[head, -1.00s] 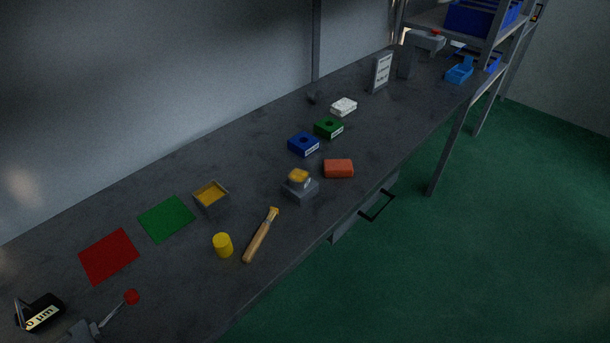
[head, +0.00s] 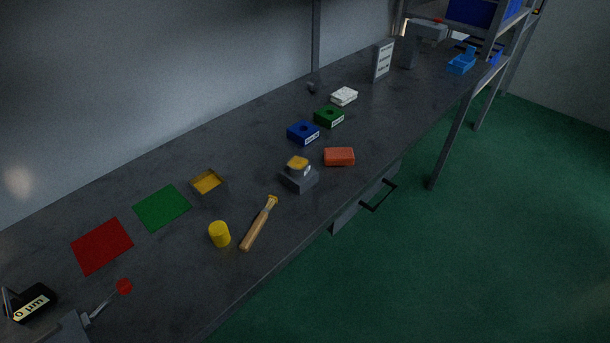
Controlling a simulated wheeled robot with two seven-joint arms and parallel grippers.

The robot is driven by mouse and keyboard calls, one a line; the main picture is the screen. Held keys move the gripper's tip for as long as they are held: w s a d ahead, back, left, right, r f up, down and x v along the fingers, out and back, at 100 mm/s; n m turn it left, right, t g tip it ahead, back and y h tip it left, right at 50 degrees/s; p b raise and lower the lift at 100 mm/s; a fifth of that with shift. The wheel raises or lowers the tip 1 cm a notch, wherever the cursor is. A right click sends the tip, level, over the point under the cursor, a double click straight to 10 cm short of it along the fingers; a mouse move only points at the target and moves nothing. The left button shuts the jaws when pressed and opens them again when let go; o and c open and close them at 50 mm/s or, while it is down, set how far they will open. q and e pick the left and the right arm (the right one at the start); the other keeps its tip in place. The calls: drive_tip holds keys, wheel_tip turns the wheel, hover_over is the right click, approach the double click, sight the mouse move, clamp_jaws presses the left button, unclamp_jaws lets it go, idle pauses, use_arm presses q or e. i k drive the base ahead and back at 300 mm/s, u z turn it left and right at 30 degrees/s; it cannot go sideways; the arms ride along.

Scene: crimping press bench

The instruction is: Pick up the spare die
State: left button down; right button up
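I cannot tell for sure which thing is the spare die. A blue block (head: 303,133) and a green block (head: 329,117), each with a dark round hole on top and a white label on its side, lie apart on the middle of the bench. Closer, a grey block (head: 299,180) carries a small yellow-topped piece (head: 298,164). Neither of my grippers is in view.
On the dark bench (head: 240,150) are a red mat (head: 102,246), green mat (head: 162,208), yellow cylinder (head: 219,234), wooden-handled tool (head: 258,224), orange-red block (head: 339,157), white block (head: 344,96) and black gauge (head: 33,303). A red-knobbed lever (head: 124,286) rises front left. Green floor (head: 480,240) is clear.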

sight(299, 168)
drive_tip(key=u, duration=1.8)
drive_tip(key=k, duration=0.95)
drive_tip(key=z, duration=1.3)
